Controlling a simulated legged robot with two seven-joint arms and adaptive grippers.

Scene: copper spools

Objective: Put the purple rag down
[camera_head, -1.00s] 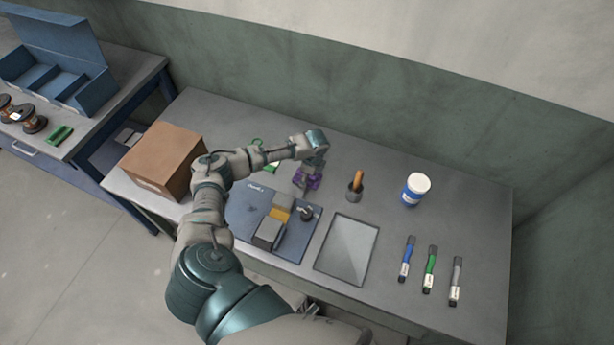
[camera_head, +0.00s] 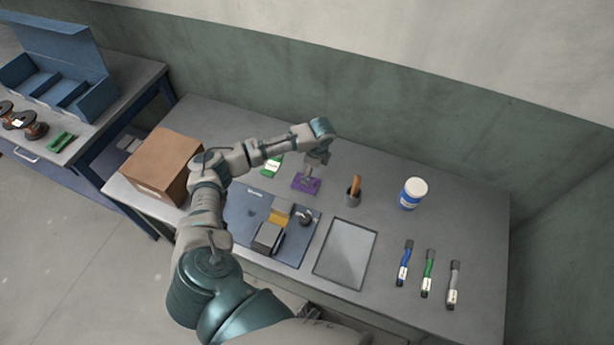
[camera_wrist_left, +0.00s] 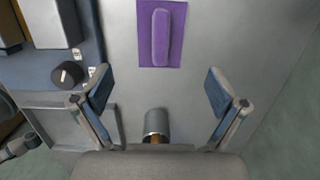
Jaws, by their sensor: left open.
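The purple rag (camera_head: 307,183) lies on the grey table, behind the blue mat. In the left wrist view the rag (camera_wrist_left: 174,52) is a flat purple sheet with a raised, rounded purple strip along its middle. My left gripper (camera_head: 314,172) is above the rag in the head view. In the wrist view the left gripper (camera_wrist_left: 160,90) has its fingers wide apart with nothing between them, and the rag is ahead of the fingertips, apart from them.
A grey cup (camera_head: 352,197) with an orange-brown handle stands right of the rag. A white-blue jar (camera_head: 412,193) stands farther right. A blue mat (camera_head: 240,210) with grey blocks, a grey tray (camera_head: 345,250) and a cardboard box (camera_head: 160,166) also occupy the table.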

